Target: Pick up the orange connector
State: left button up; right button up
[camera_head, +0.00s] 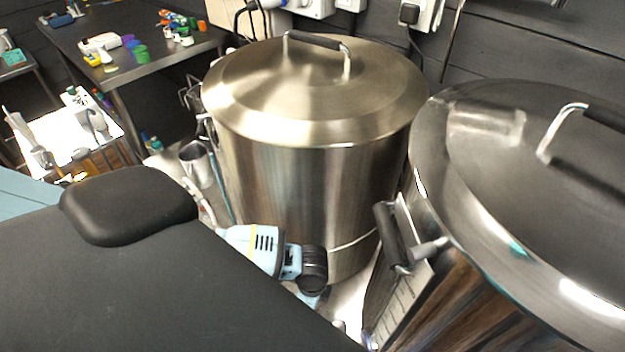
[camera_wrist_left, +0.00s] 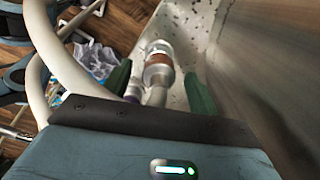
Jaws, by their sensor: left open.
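In the left wrist view, the orange connector (camera_wrist_left: 158,73) shows as a dull orange-brown band on a pale metallic pipe fitting. It lies between the two dark green fingers of my left gripper (camera_wrist_left: 160,84). The fingers are open, one on each side of it, and a gap shows on the right. I cannot tell how far the connector is beyond the fingertips. My right gripper is in neither view.
Two large steel kettles, a middle one (camera_head: 310,180) and a right one (camera_head: 480,190), leave a narrow gap. In the wrist view, a steel wall (camera_wrist_left: 275,60) stands close on the right and a thick pale hose (camera_wrist_left: 62,65) curves on the left. A dark table (camera_head: 140,50) stands behind.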

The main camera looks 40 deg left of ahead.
pick_arm(q)
notch_tip(320, 180, down, 4)
jog(key=shift+r+b, duration=0.1)
jog(key=shift+b, duration=0.2)
jog(key=shift+c, duration=0.4)
jog(key=c, duration=1)
jog(key=shift+r, duration=0.15)
